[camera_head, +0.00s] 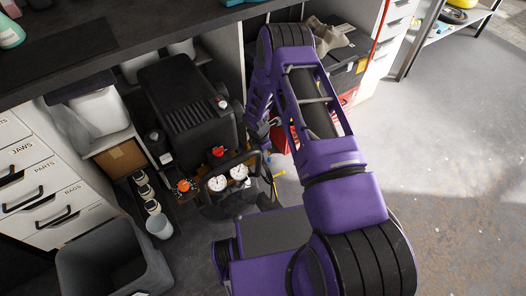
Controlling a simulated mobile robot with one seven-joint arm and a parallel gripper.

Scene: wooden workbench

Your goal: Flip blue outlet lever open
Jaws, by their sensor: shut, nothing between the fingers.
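A black air compressor (185,105) stands below the bench, with two round white gauges (228,178), a red knob (218,152) and an orange dial (184,186) at its front. A small blue part (264,171), which looks like the blue outlet lever, is just right of the gauges. It is too small to tell its position. My gripper (266,149) points down just above and close to this blue part, partly hidden by my purple arm. Its fingers are small and dark; they are shut and hold nothing. I cannot tell whether they touch the lever.
The dark bench top (60,50) overhangs at the upper left. A grey bin (110,262), a white cup (159,226) and several small bottles stand left of the compressor. A black and red toolbox (347,75) is behind my arm. The floor (455,150) at right is clear.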

